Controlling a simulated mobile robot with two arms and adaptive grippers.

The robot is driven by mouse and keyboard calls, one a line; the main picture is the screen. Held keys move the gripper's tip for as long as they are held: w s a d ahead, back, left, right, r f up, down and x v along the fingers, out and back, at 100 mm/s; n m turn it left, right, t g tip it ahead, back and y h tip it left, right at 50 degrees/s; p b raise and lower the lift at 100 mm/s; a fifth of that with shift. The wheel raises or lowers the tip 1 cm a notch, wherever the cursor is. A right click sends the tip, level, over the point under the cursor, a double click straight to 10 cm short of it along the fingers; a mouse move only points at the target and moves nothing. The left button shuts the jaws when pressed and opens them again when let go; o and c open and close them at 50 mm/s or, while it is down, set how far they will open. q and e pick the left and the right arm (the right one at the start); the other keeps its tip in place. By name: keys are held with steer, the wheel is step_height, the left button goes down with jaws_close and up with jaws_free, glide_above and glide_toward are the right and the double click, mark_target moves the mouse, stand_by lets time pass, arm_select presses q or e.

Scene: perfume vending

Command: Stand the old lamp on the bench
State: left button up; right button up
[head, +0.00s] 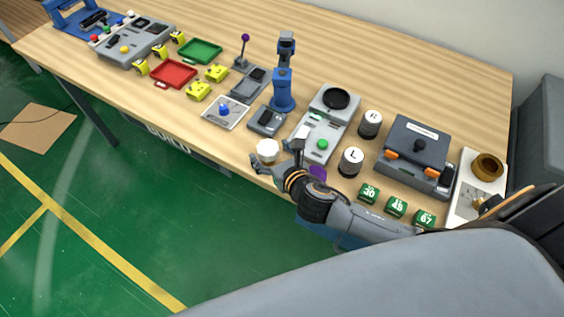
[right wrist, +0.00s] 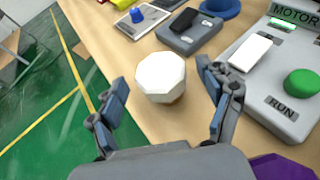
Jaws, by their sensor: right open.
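A white, faceted, rounded object that looks like the lamp (head: 267,150) is at the front edge of the wooden bench (head: 200,138). In the right wrist view the lamp (right wrist: 160,77) shows its pale top, with a little tan below; its lower part is mostly hidden. I cannot tell how it is supported. My right gripper (head: 287,153) is just right of it in the head view. In the right wrist view the open fingers (right wrist: 163,76) are on either side of the lamp, with gaps showing. My left gripper is not in view.
A grey motor panel with a green RUN button (right wrist: 301,82) is right of the gripper. A small grey device (head: 267,120) and a blue stand (head: 284,90) are behind the lamp. A purple item (head: 317,173) is partly hidden by my arm. Green number blocks (head: 397,206) are to the right.

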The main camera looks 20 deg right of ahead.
steer(key=v, duration=1)
steer(key=shift+b, duration=0.4)
steer(key=shift+s, duration=0.15)
